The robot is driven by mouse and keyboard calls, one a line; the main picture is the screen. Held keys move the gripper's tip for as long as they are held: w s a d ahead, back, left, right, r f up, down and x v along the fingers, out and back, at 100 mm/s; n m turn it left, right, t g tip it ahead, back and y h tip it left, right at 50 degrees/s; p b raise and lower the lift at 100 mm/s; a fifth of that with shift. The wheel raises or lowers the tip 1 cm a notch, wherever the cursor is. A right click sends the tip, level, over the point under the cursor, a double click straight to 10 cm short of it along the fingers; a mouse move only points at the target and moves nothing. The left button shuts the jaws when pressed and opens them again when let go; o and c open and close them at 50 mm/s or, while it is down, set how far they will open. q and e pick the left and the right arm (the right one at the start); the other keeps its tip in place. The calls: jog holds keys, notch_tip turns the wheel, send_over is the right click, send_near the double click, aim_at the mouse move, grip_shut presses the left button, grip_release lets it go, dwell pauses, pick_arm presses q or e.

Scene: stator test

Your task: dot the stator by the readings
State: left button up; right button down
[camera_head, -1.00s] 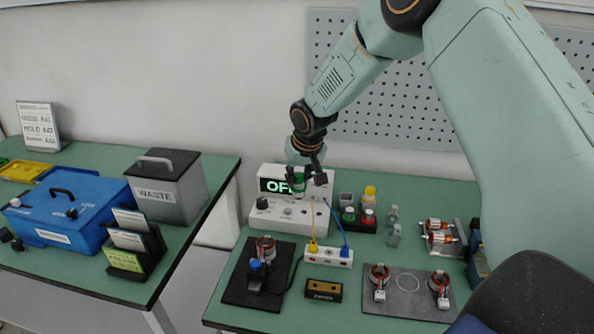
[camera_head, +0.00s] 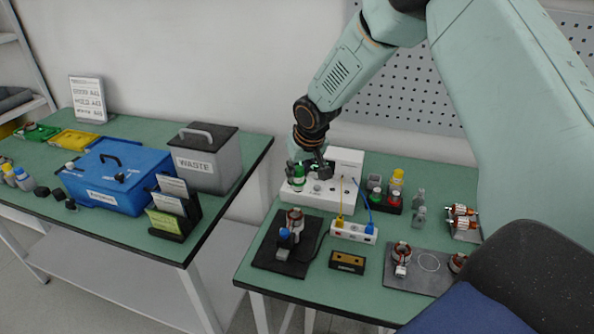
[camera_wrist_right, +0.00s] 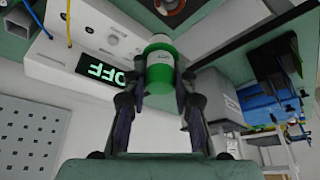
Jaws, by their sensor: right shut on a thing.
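My right gripper (camera_head: 309,171) is shut on a green bottle (camera_head: 298,173) with a white end, held in front of the white tester (camera_head: 347,161). The right wrist view shows the bottle (camera_wrist_right: 160,68) between the fingers. The tester's display (camera_wrist_right: 98,68) reads OFF there; my gripper covers most of it in the head view. One stator (camera_head: 295,218) sits on the black test base (camera_head: 264,247). Another stator (camera_head: 401,252) stands on the grey mat (camera_head: 428,280), and a third (camera_head: 457,262) is partly hidden by a dark shape. My left gripper is out of view.
A bottle rack (camera_head: 385,204) with green, red and yellow tops stands right of the tester. Yellow and blue leads run to a white terminal block (camera_head: 353,233). The left table holds a grey waste bin (camera_head: 205,160), a blue box (camera_head: 115,177) and a card holder (camera_head: 175,216).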

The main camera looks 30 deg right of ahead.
aim_at(300, 182)
jog(key=shift+w+d+f, duration=0.1)
jog(key=shift+w+f, duration=0.05)
jog(key=shift+f, duration=0.3)
jog(key=shift+b+x, duration=0.75)
jog(key=shift+x, duration=0.1)
jog(key=shift+a+f+b, duration=0.3)
jog(key=shift+s+d+f+b, duration=0.15)
jog(key=shift+s+f+b, duration=0.3)
jog(key=shift+f+b, duration=0.3)
jog(key=shift+w+f, duration=0.2)
jog(key=shift+w, duration=0.2)
jog(key=shift+s+r, duration=0.15)
jog(key=shift+s, duration=0.3)
jog(key=shift+w, duration=0.25)
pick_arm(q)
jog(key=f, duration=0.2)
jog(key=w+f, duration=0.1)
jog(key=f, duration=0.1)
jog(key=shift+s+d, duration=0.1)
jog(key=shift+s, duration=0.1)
pick_arm(e)
jog(key=shift+s, duration=0.25)
jog(key=shift+f, duration=0.2)
